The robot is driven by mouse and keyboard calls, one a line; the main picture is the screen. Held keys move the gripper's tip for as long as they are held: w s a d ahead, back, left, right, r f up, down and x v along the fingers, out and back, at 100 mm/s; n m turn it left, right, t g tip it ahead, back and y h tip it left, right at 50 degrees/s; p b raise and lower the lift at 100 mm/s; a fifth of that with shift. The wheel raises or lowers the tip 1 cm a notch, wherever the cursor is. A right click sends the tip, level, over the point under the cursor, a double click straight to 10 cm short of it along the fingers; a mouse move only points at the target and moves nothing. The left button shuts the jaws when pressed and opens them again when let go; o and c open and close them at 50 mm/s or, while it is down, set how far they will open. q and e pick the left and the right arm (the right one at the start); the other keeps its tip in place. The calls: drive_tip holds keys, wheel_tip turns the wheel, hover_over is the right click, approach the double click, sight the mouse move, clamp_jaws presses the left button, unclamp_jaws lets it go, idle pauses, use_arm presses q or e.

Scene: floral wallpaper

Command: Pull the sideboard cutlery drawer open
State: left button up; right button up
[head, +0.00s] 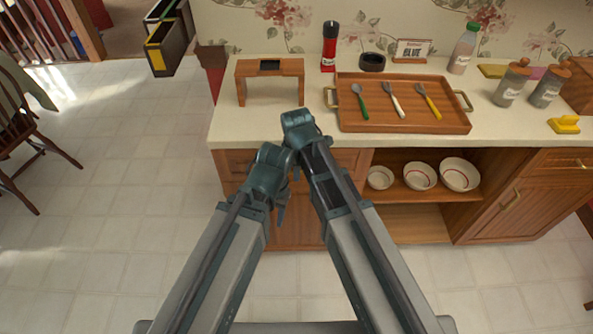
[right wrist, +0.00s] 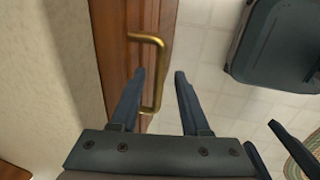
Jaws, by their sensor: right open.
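The drawer front (head: 348,159) is a wooden panel under the left part of the sideboard's counter, mostly covered by my arms in the head view. Its brass handle (right wrist: 160,75) shows in the right wrist view. My right gripper (right wrist: 158,85) is open there, with the handle between its two fingers, close to the left one; I cannot tell if they touch. In the head view my right gripper (head: 282,205) is partly hidden between my arms. My left arm is folded beside it, and its fingers cannot be made out clearly.
On the counter stand a small wooden stand (head: 270,68), a tray (head: 350,120) with cutlery, a red bottle (head: 329,50) and jars (head: 511,85). Bowls (head: 420,176) sit on an open shelf to the right. A chair (head: 25,135) stands at the left. The floor between is clear.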

clamp_jaws()
idle(1.4)
